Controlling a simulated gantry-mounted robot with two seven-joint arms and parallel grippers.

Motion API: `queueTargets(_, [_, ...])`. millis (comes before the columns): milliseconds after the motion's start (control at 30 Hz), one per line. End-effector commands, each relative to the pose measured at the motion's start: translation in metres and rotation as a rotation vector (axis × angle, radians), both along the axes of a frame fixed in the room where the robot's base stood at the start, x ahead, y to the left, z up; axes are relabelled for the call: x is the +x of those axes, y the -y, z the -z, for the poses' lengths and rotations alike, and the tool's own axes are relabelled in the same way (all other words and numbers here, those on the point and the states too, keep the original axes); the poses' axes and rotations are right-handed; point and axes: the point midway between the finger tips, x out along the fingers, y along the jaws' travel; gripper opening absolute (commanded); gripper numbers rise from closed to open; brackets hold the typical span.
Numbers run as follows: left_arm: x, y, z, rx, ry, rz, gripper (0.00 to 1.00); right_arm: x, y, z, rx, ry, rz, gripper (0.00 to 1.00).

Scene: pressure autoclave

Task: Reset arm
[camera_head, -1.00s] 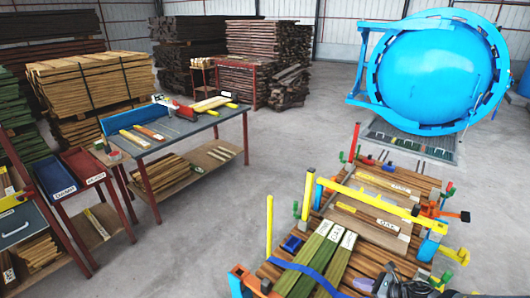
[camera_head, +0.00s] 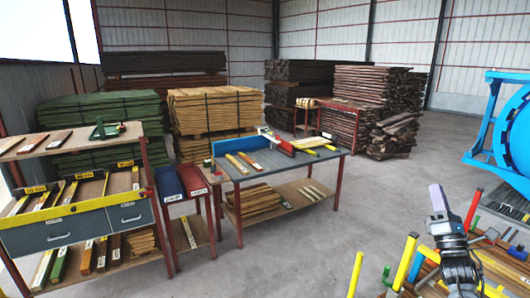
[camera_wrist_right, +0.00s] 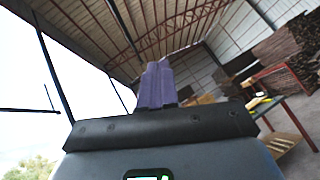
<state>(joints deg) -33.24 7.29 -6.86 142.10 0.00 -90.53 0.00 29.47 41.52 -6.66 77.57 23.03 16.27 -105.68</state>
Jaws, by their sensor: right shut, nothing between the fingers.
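My right gripper (camera_head: 436,196) stands at the right side of the head view, in front of the timber load and the floor. Its pale purple fingers point up and are closed together, with nothing between them. In the right wrist view the same two purple fingers (camera_wrist_right: 155,85) lie side by side and point up toward the roof, touching no object. My left gripper is in neither view now.
The work table (camera_head: 288,164) with boards and tools stands mid-view. A shelf unit with drawers (camera_head: 92,227) is at the left. The blue autoclave (camera_head: 515,130) is at the right edge. Yellow posts (camera_head: 405,262) rise near my right arm. Concrete floor (camera_head: 300,255) between is clear.

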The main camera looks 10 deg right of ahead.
Motion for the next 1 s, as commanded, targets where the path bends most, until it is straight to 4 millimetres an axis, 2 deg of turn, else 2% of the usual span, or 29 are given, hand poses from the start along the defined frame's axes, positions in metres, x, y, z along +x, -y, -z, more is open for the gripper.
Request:
queueTargets(33, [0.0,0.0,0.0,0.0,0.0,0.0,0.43,0.0,0.0,-0.024,0.036,0.055,0.0,0.0])
queueTargets(67, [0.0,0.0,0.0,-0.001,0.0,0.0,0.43,0.003,0.004,-0.021,0.07,0.04,-0.008,0.0])
queueTargets(367, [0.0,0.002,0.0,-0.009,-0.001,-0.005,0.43,0.036,0.041,0.056,0.645,-0.207,-0.094,0.0])
queueTargets(533, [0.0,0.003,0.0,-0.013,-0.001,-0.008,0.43,0.037,0.061,0.123,1.112,-0.297,-0.038,0.0])
queueTargets(700, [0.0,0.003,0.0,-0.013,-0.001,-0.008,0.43,0.011,0.073,0.195,1.603,-0.269,0.163,0.0])
queueTargets(800, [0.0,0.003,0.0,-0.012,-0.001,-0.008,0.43,-0.013,0.075,0.226,1.81,-0.193,0.316,0.0])
queueTargets(1000, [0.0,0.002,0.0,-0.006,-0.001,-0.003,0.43,-0.062,0.072,0.264,2.057,0.028,0.626,0.0])
